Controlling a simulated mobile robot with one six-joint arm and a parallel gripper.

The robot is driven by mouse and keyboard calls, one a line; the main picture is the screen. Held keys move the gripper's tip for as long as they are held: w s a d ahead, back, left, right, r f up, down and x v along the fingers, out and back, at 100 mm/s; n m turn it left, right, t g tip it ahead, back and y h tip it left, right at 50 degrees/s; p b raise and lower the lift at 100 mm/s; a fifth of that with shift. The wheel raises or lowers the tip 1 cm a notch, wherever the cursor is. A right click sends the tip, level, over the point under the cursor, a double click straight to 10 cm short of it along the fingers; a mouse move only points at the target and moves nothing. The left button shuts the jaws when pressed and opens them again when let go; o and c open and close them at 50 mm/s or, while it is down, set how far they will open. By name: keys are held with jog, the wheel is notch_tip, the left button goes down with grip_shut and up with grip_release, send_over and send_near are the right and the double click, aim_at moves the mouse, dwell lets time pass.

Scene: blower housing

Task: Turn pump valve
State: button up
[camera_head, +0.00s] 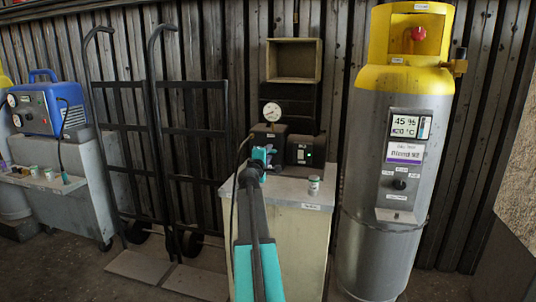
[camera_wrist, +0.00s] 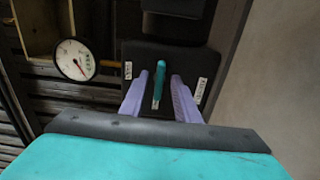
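The pump valve shows in the wrist view as a teal lever handle (camera_wrist: 159,80) on the front of a dark box (camera_wrist: 143,55) with white labels. My gripper (camera_wrist: 160,77) is open, one purple finger on each side of the handle. I see a gap between the handle and each finger; I cannot tell how deep the handle sits between them. In the head view my gripper (camera_head: 258,158) is in front of the dark pump unit (camera_head: 268,131) on the cream cabinet (camera_head: 300,235). My arm hides part of the pump there, and the valve is not clear.
A round gauge (camera_head: 271,112) stands above the pump; it also shows in the wrist view (camera_wrist: 75,59). A black box (camera_head: 304,149) with a green light and a small can (camera_head: 314,184) are to the right. A tall yellow-topped cylinder (camera_head: 385,200) stands further right, hand trucks (camera_head: 128,105) left.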

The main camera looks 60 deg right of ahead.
jog(key=p+v, duration=0.1)
jog(key=v, duration=1.2)
jog(key=shift+w, duration=0.2)
jog(key=shift+a, duration=0.15)
dwell(0.4)
